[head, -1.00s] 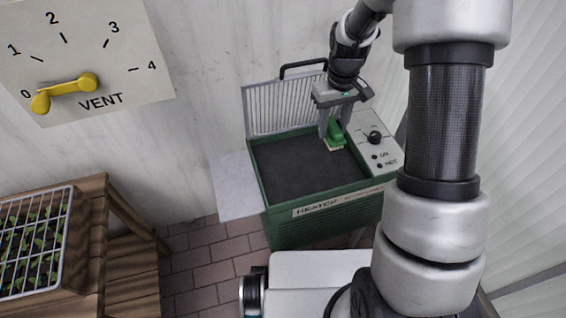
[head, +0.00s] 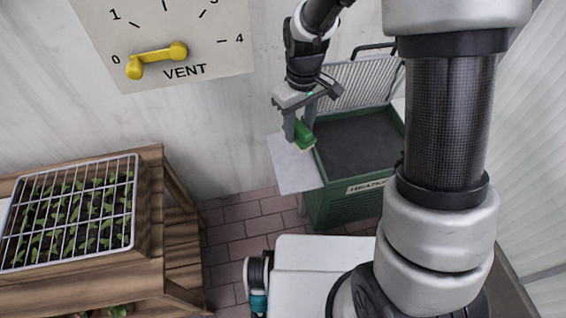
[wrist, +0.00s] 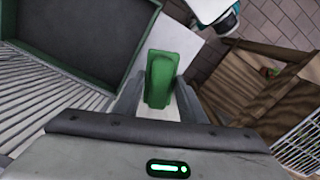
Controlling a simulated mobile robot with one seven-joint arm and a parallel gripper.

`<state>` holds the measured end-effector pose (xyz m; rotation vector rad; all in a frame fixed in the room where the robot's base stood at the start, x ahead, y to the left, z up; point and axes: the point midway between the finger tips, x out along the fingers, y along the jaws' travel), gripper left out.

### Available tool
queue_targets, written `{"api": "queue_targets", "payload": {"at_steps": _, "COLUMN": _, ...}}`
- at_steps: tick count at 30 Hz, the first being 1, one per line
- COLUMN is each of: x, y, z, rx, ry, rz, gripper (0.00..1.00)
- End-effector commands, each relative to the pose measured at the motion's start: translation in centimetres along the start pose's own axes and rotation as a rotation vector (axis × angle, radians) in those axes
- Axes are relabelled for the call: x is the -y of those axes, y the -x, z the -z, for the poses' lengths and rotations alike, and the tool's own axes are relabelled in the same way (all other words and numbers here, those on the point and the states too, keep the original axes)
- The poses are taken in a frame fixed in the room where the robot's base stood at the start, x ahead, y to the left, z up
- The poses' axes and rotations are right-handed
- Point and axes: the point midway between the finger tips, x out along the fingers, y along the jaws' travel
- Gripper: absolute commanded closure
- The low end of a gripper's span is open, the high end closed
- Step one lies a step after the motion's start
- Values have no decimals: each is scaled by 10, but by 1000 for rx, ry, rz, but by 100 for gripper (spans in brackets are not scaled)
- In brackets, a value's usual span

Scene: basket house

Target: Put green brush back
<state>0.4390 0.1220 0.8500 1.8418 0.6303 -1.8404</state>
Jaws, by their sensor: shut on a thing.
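The green brush (head: 304,133) has a green body and pale bristles along its lower edge. My gripper (head: 301,126) is shut on it and holds it over the white side shelf at the heater's left edge. In the wrist view the brush (wrist: 161,79) sits between my two fingers (wrist: 158,100). The white side shelf (head: 290,168) shows no other object on its visible part. I cannot tell the exact gap between the bristles and the shelf.
The green heater (head: 355,135) has a dark top bed and a raised grille lid (head: 355,85). A wooden bench (head: 150,265) with a caged seedling tray (head: 70,212) stands at the left. A vent dial (head: 160,50) with a yellow handle is on the wall.

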Motion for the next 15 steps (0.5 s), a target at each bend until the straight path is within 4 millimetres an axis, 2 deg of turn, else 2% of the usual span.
{"api": "queue_targets", "payload": {"at_steps": 3, "x": 4, "y": -5, "z": 0, "rx": 1, "ry": 11, "rz": 0, "gripper": 84}}
{"api": "queue_targets", "payload": {"at_steps": 10, "x": 5, "y": -47, "z": -1, "rx": 4, "ry": 13, "rz": 1, "gripper": 84}}
{"api": "queue_targets", "payload": {"at_steps": 15, "x": 5, "y": -63, "z": -1, "rx": 2, "ry": 14, "rz": 0, "gripper": 84}}
